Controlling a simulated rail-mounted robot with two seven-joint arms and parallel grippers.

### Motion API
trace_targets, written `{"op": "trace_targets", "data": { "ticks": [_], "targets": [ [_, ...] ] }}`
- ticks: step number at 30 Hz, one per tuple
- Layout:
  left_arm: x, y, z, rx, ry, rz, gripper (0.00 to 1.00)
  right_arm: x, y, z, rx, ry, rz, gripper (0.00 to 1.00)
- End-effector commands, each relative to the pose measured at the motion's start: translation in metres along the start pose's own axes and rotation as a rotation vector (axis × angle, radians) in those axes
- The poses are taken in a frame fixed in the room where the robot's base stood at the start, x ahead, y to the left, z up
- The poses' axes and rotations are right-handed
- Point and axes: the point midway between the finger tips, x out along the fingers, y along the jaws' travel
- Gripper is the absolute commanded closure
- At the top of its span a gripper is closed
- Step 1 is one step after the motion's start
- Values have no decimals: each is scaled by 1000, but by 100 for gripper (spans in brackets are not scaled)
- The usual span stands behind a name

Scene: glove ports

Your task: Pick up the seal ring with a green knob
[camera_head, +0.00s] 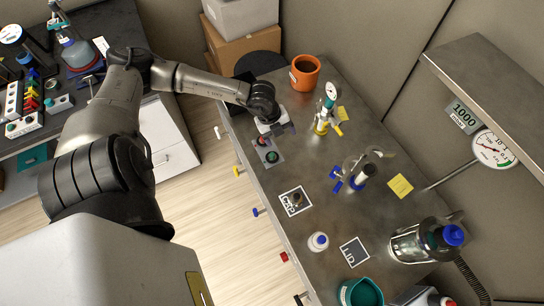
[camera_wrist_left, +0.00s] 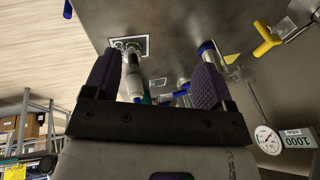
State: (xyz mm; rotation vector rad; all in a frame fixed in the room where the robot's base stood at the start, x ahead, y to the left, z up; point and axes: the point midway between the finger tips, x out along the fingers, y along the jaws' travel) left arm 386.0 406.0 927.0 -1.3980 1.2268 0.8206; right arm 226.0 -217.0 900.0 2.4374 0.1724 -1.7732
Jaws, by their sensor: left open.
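A seal ring with a green knob (camera_head: 272,157) sits on a small grey pad (camera_head: 279,146) near the table's left edge in the head view. Beside it on the same pad is a similar piece with a red knob (camera_head: 263,141). My left gripper (camera_head: 278,128) is just above the red-knobbed piece in the picture, apart from the green one. In the left wrist view my left gripper (camera_wrist_left: 155,80) shows two purple fingers spread wide, with no seal ring visible between them. I cannot make out the green knob in that view. My right gripper is not in view.
An orange pot (camera_head: 305,73) and a green-topped fitting with yellow handle (camera_head: 325,112) stand beyond the gripper. A blue-handled fitting (camera_head: 357,172), a labelled mat with a small part (camera_head: 295,201) and a white bottle (camera_head: 318,242) stand nearer. A shelf (camera_head: 492,72) overhangs at right.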

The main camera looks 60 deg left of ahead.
Motion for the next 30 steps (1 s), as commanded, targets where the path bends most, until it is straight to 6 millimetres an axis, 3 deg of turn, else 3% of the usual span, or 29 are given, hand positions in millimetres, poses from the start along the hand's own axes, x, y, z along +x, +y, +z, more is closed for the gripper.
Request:
{"op": "trace_targets", "data": {
  "ticks": [6,13,24,30],
  "targets": [
    [-4,32,17,-347,-141,178,22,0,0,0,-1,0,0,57],
    [0,35,18,-509,-161,178,22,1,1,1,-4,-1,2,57],
    [57,46,24,-524,-160,176,22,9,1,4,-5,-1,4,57],
    [76,50,26,-523,-161,176,22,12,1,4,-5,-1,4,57]
  ]
}}
